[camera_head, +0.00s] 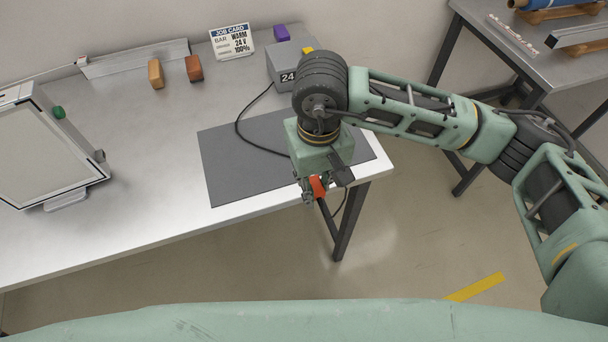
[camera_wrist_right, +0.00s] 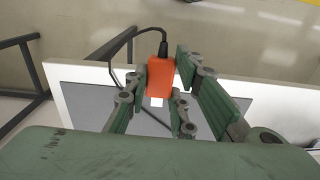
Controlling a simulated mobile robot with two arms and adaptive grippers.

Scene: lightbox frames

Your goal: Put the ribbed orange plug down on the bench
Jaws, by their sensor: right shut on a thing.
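The orange plug (camera_head: 317,186) is in my right gripper (camera_head: 312,190), at the front edge of the bench (camera_head: 150,215), beside the grey mat (camera_head: 235,175). In the right wrist view the plug (camera_wrist_right: 160,78) sits between the fingers of the gripper (camera_wrist_right: 160,90), with a dark cable (camera_wrist_right: 135,45) leaving its far end. Its ribs are too small to make out. My right arm hides part of the mat. My left gripper is not in view.
A grey box marked 24 (camera_head: 285,66) stands at the back. A job card (camera_head: 231,41), a tan block (camera_head: 156,74), a brown block (camera_head: 194,68) and a purple block (camera_head: 281,33) are nearby. A framed panel (camera_head: 50,150) stands at left. The bench's middle is clear.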

